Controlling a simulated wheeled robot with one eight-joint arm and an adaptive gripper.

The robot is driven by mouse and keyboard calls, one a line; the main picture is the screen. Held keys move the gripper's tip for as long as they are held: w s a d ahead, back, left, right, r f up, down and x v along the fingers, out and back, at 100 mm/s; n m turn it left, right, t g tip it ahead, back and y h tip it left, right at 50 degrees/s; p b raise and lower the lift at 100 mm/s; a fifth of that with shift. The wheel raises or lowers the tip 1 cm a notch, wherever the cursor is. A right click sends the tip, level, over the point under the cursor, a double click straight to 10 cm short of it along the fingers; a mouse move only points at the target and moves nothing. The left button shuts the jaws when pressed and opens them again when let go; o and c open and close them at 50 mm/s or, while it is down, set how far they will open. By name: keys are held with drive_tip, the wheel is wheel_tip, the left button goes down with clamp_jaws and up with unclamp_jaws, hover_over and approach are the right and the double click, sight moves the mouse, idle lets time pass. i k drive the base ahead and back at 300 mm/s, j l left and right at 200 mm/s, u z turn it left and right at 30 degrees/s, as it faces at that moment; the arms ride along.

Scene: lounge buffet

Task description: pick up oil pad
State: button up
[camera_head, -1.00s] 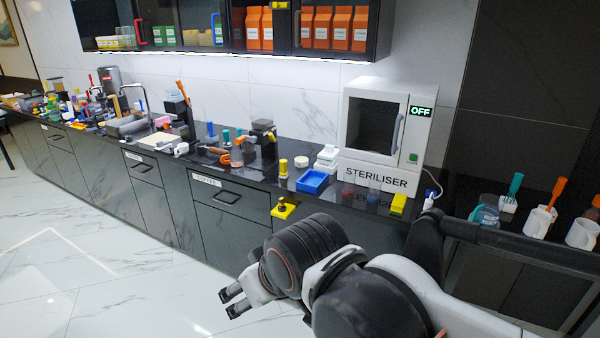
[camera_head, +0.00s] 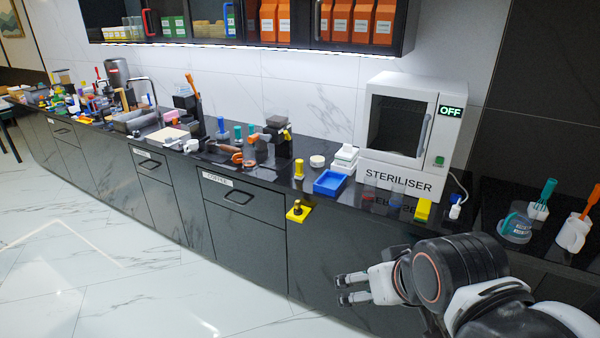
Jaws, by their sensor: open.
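My gripper (camera_head: 342,289) is open and empty, its two fingers pointing left, in front of the dark cabinet fronts and below the counter top. I cannot tell for sure which thing is the oil pad. A small round pale disc (camera_head: 317,161) lies on the counter left of a white stacked block (camera_head: 345,158). A blue tray (camera_head: 329,182) sits in front of them. A yellow piece with a dark knob (camera_head: 298,211) juts out at the counter's front edge, up and left of my gripper. Nothing touches my fingers.
A white steriliser (camera_head: 408,130) marked OFF stands on the counter, with a yellow block (camera_head: 423,210) at its front right. A yellow-topped cylinder (camera_head: 299,169) stands left of the tray. Many small items crowd the counter's far left. The marble floor (camera_head: 130,270) is clear.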

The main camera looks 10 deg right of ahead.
sight(299, 174)
drive_tip(key=i+j+z, duration=0.1)
drive_tip(key=z, duration=0.3)
drive_tip(key=j+z, duration=0.15)
drive_tip(key=z, duration=0.3)
drive_tip(key=i+j+z, duration=0.1)
drive_tip(key=z, duration=0.3)
drive_tip(key=j+z, duration=0.45)
drive_tip(key=j, duration=1.45)
drive_tip(key=i, duration=0.05)
